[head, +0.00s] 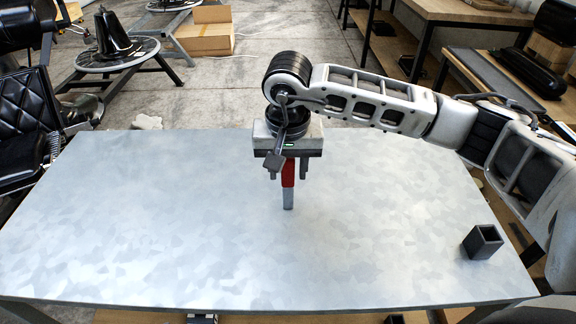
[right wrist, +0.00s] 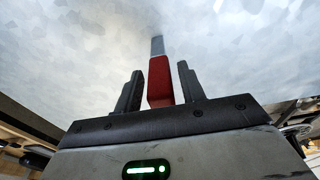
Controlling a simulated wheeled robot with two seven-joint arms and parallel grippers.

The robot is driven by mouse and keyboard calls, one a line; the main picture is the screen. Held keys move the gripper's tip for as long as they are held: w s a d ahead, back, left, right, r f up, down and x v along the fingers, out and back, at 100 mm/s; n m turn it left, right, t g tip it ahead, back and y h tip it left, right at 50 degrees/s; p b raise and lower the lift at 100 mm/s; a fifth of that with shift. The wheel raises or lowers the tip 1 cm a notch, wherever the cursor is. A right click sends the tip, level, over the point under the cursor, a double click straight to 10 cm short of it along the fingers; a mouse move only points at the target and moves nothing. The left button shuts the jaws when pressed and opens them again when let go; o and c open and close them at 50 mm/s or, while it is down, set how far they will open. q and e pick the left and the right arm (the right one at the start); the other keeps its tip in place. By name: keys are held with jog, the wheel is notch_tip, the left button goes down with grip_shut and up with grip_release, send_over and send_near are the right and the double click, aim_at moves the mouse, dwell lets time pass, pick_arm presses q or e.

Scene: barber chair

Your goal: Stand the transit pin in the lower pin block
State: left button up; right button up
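The transit pin, with a red upper part (head: 288,174) and a grey lower end (head: 288,200), is upright near the middle of the metal table. My right gripper (head: 288,175) points down over it, with one finger on each side of the red part. In the right wrist view the pin (right wrist: 160,82) lies between the two fingers (right wrist: 160,88), and a narrow gap shows on both sides, so the gripper looks open. A dark, square, hollow block (head: 482,242), apparently the lower pin block, sits at the table's right, its opening upward. My left gripper is not in view.
The grey table (head: 130,230) is otherwise clear, with wide free room left of the pin and between pin and block. My right arm reaches across the table's back right. A black chair (head: 25,130) stands beyond the left edge, and workbenches (head: 470,12) stand behind.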

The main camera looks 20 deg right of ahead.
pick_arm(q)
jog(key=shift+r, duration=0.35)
pick_arm(e)
jog(key=shift+r, duration=0.15)
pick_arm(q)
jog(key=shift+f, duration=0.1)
pick_arm(e)
notch_tip(320, 180, up, 12)
jog(key=s, duration=0.1)
jog(key=shift+s+a, duration=0.2)
jog(key=shift+a, duration=0.1)
